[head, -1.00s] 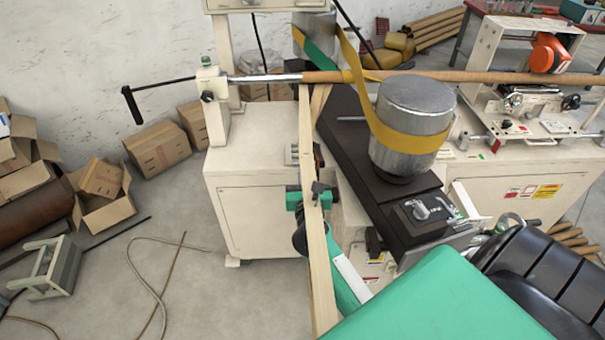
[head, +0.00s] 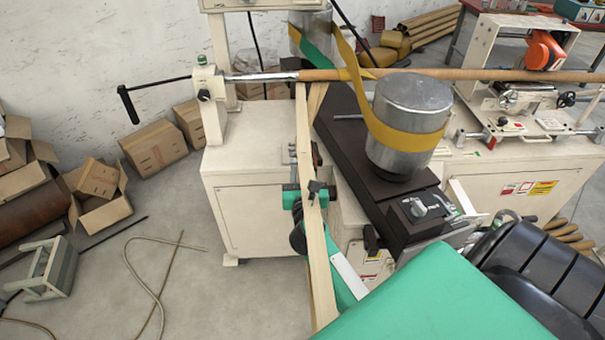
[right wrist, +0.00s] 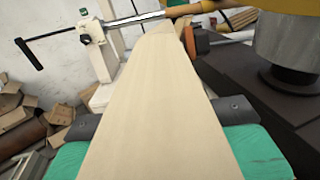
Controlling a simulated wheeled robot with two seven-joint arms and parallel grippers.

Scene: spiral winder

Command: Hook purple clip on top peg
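I cannot make out a purple clip in either view, and I cannot pick out a top peg. My right gripper (head: 308,193), green with dark finger pads, is at a long pale strip (head: 320,265) that runs down from the horizontal rod (head: 420,75). In the right wrist view the strip (right wrist: 150,110) fills the middle, with one pad of my right gripper (right wrist: 156,118) at each edge. The strip hides the space between the fingers, so I cannot tell whether they press on it. My left gripper is not in view.
A metal cylinder (head: 405,100) with a yellow belt (head: 385,125) stands on a dark bed (head: 350,125) right of the strip. A cream cabinet (head: 245,210) and a crank handle (head: 128,105) are to the left. Cardboard boxes (head: 155,148) and a stool (head: 45,268) stand on the floor.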

